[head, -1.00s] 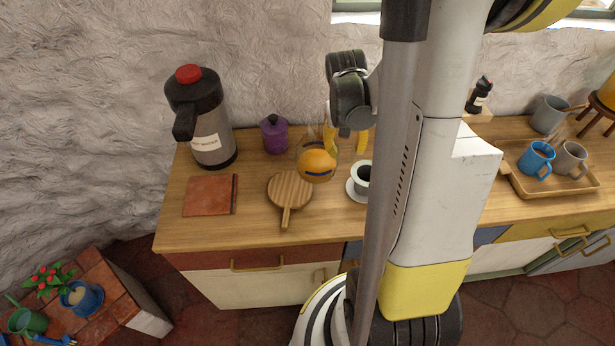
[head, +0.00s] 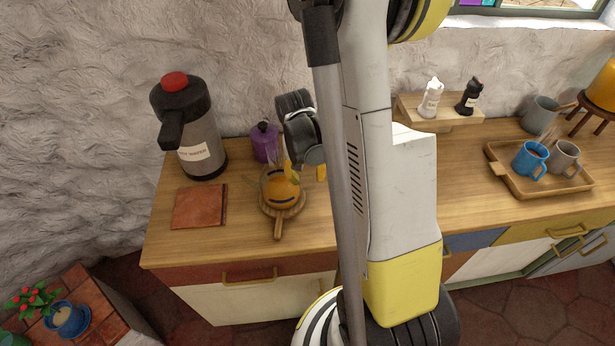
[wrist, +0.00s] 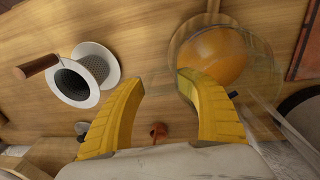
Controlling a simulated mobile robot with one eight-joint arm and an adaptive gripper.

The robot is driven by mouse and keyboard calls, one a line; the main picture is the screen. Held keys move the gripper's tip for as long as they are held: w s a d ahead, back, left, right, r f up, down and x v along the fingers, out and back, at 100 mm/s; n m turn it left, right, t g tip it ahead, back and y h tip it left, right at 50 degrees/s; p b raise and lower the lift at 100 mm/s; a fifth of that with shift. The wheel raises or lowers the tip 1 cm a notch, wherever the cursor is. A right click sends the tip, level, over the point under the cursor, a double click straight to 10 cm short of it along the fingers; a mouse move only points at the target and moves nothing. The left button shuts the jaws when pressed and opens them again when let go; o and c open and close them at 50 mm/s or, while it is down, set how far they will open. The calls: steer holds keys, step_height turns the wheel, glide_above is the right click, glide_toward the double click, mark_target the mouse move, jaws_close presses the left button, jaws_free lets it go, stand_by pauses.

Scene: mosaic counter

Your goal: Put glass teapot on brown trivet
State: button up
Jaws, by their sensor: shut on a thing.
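The glass teapot (head: 281,188), filled with orange liquid, is in my gripper (head: 305,170). In the wrist view, the teapot (wrist: 212,55) is beyond the right yellow fingertip of my gripper (wrist: 162,84). The fingers are apart on the teapot's clear glass; the exact grip is hard to see. A flat reddish-brown square (head: 199,206), which looks like the brown trivet, lies bare on the counter left of the teapot. Its edge also shows in the wrist view (wrist: 308,45). In the head view, the teapot overlaps a round wooden paddle board (head: 278,228); its height above it is unclear.
A tall hot-water flask (head: 190,130) stands behind the square. A purple canister (head: 264,143) is behind the teapot. A white dripper (wrist: 85,75) stands nearby on the counter. A tray with mugs (head: 525,187) is far right. The counter's front edge is close to the paddle handle.

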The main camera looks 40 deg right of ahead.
steer(key=shift+f, duration=0.1)
steer(key=o, duration=1.4)
steer(key=shift+o, duration=0.2)
step_height(320, 180, up, 12)
steer(key=a+p, duration=0.2)
steer(key=p, duration=0.1)
steer(key=s+a+r+n+t, duration=0.3)
steer(key=a+r, duration=0.3)
steer(key=a, duration=0.3)
steer(key=s+a+r+n+t+y, duration=0.1)
steer(key=s+a+r+n+t, duration=0.2)
steer(key=a+r, duration=0.4)
steer(key=shift+s+a+n+t, duration=0.25)
steer(key=shift+a+n+t, duration=0.15)
steer(key=shift+a+t, duration=0.4)
steer(key=shift+a+r, duration=0.1)
